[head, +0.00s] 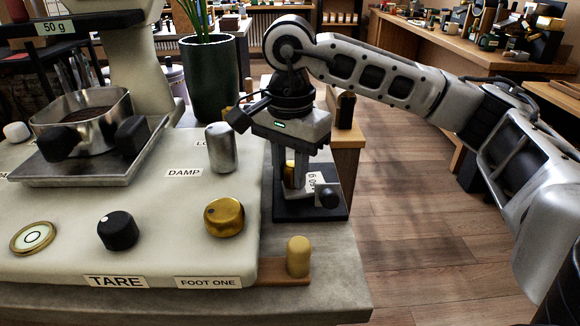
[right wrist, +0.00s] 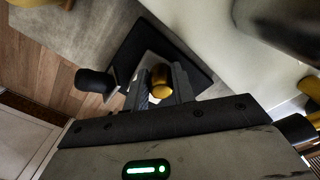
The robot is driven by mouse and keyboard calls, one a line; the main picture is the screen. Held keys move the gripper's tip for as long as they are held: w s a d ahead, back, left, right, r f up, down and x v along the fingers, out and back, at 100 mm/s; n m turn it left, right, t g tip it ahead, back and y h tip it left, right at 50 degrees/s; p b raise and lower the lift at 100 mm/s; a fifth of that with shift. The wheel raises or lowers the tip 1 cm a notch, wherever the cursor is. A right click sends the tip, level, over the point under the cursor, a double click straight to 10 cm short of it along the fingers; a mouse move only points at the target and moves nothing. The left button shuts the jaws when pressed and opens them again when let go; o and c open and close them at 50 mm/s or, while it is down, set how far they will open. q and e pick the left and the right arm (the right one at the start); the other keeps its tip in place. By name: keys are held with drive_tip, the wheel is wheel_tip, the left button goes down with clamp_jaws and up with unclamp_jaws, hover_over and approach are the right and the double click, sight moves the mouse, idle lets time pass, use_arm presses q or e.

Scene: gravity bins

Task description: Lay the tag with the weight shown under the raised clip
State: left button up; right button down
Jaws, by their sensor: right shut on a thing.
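A dark plate reading "50 g" (head: 52,28) shows at the top left of the head view. My right gripper (head: 297,175) points down over a small black stand (head: 285,212). It is shut on a brass-coloured piece (head: 290,174), which shows between the fingers in the right wrist view (right wrist: 161,81). A pale plate with sideways lettering (head: 312,181) is beside the fingers; its text is too small to read surely. My left gripper is out of view.
The pale machine (head: 60,240) with a metal bowl (head: 85,108), a brass knob (head: 224,217) and a steel knob (head: 222,148) fills the left. A yellow peg (head: 298,257) stands near the grey table's (head: 335,290) front corner. A dark green plant pot (head: 211,80) stands behind.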

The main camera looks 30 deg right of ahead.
sight(290, 165)
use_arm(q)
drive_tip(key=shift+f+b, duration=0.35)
use_arm(e)
drive_tip(key=shift+f, duration=0.45)
drive_tip(key=c, duration=1.1)
unclamp_jaws()
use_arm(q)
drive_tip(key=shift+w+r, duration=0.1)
use_arm(e)
drive_tip(key=shift+r, duration=0.1)
wheel_tip(290, 165, up, 10)
drive_tip(key=shift+f+p, duration=0.1)
drive_tip(key=shift+p, duration=0.95)
use_arm(q)
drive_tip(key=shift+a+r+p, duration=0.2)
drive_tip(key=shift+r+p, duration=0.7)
drive_tip(key=shift+p, duration=0.15)
use_arm(e)
wheel_tip(290, 165, up, 6)
